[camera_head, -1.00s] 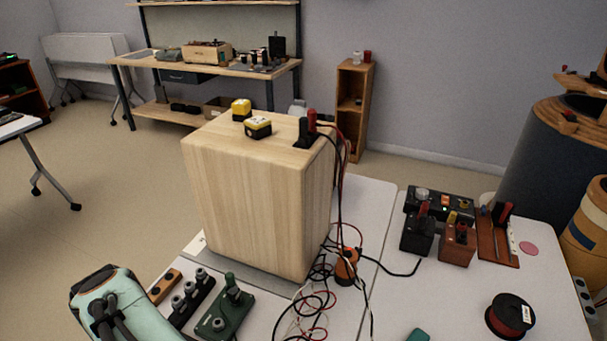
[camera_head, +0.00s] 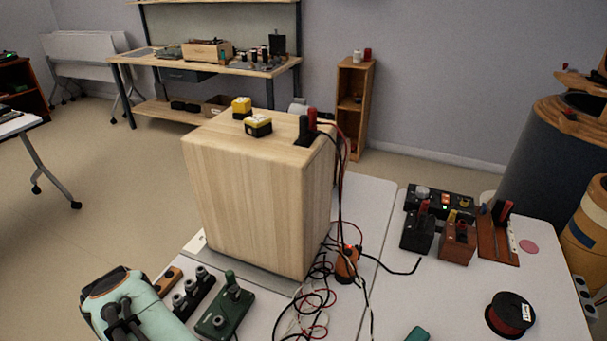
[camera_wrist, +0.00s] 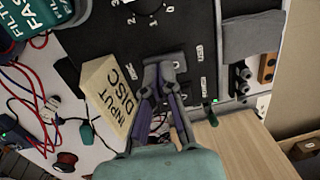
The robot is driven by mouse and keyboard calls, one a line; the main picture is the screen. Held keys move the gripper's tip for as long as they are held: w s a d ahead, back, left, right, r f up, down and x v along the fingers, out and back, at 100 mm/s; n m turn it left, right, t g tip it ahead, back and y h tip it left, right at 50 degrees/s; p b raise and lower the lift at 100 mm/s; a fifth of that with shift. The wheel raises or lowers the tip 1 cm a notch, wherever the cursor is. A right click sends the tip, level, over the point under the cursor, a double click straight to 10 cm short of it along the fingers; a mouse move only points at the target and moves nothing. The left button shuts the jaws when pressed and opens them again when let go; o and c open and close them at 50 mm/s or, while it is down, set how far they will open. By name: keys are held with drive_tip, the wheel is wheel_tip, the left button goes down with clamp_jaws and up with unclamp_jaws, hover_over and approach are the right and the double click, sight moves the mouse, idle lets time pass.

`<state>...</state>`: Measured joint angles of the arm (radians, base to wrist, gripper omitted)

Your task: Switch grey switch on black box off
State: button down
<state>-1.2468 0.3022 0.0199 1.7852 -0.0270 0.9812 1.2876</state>
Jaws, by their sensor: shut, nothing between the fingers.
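A black box (camera_wrist: 108,35) fills the upper middle of the wrist view. Its panel has a numbered dial and small white labels. In the head view only my turquoise gripper body shows at the lower left, and the fingers are out of view.
A card reading "INPUT DISC" (camera_wrist: 110,97) stands left of the fingers. A large wooden box (camera_head: 255,205) stands on the white table, beside loose cables (camera_head: 312,305). A green lever switch (camera_head: 225,308) and a black terminal strip (camera_head: 193,290) lie near my gripper body.

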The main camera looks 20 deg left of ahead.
wheel_tip(320, 180, up, 14)
drive_tip(key=d, duration=0.2)
drive_tip(key=shift+f, duration=0.15)
drive_tip(key=shift+w+a+y, duration=0.1)
drive_tip(key=shift+a+y, duration=0.3)
drive_tip(key=shift+a, duration=0.35)
drive_tip(key=f, duration=0.4)
drive_tip(key=a+f, duration=0.1)
drive_tip(key=f, duration=0.4)
drive_tip(key=a+f, duration=0.1)
drive_tip(key=f, duration=0.3)
drive_tip(key=shift+f, duration=0.35)
